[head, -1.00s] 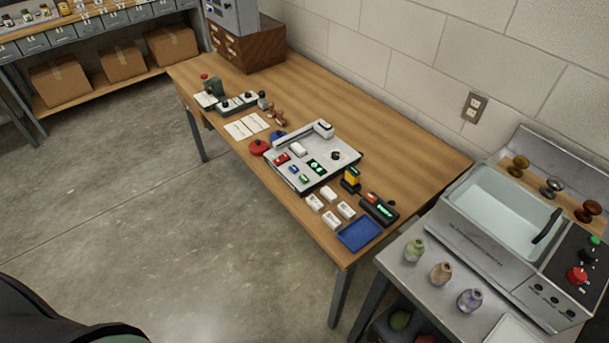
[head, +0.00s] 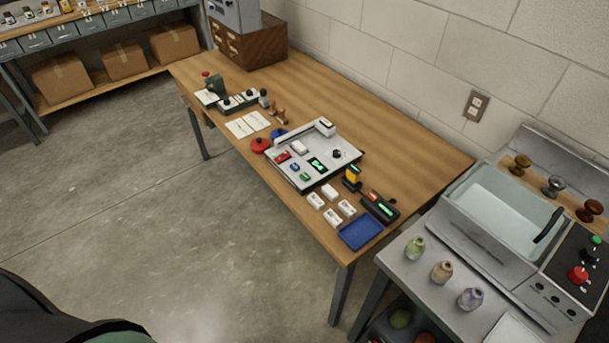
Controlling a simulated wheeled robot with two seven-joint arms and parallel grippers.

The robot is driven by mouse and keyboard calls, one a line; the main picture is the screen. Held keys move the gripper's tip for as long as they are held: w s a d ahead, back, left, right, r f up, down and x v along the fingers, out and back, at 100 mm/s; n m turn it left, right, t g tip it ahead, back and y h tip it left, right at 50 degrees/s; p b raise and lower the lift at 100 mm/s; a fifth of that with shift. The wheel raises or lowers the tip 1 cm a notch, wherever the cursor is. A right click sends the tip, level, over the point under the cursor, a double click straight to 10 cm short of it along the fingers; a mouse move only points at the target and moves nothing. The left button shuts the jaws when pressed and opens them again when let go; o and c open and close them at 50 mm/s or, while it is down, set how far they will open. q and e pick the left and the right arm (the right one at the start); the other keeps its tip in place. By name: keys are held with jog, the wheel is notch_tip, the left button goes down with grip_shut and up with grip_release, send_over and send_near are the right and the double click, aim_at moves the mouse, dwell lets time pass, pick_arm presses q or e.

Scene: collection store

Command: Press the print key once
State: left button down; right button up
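A light grey flat device (head: 337,168) lies on the wooden table. It carries a red key, a blue key and a green key (head: 305,177) on its left part, a small display with green characters (head: 317,165) and a black knob (head: 337,154). A small black device (head: 380,207) with a lit green display and a red part stands near the table's right end. A yellow and black piece (head: 352,177) is beside it. The labels are too small to read, so I cannot tell which key is the print key. Neither gripper shows.
Several white blocks (head: 333,217) and a blue tray (head: 361,232) sit at the table's near right end. Stamps and white cards (head: 248,124) lie farther left. A metal sink bench (head: 440,265) with small vases adjoins at right. The floor (head: 190,220) in front is clear.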

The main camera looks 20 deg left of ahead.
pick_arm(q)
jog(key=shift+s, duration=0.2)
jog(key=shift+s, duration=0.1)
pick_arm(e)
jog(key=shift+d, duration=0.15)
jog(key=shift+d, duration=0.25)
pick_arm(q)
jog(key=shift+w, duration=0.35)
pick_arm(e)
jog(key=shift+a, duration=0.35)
